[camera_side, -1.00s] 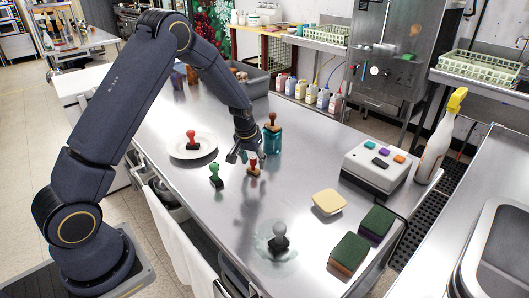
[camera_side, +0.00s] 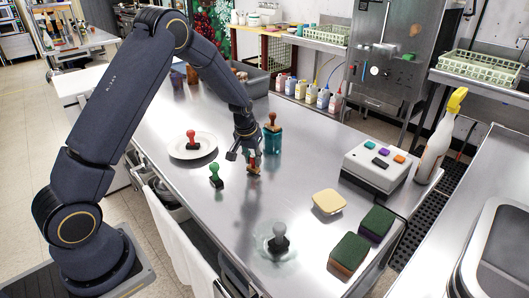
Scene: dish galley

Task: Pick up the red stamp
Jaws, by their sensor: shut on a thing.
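A small stamp with reddish parts (camera_side: 254,168) is upright at the middle of the steel counter. My gripper (camera_side: 250,156) is over it, fingers pointing down, and is shut on its upper part. The fingers hide most of its handle. Its base looks at counter level; I cannot tell if it still touches. Another red stamp (camera_side: 191,140) stands on a white plate (camera_side: 177,153) to the left. A stamp with an orange-red handle (camera_side: 272,119) stands on a teal jar (camera_side: 272,141) just behind my gripper.
A green stamp (camera_side: 215,175) stands close on the left. A grey stamp (camera_side: 279,240) sits on a clear wet-looking patch in front. A yellow sponge (camera_side: 328,202), green scrub sponges (camera_side: 350,252), a grey box with coloured blocks (camera_side: 374,168) and a spray bottle (camera_side: 436,140) are to the right.

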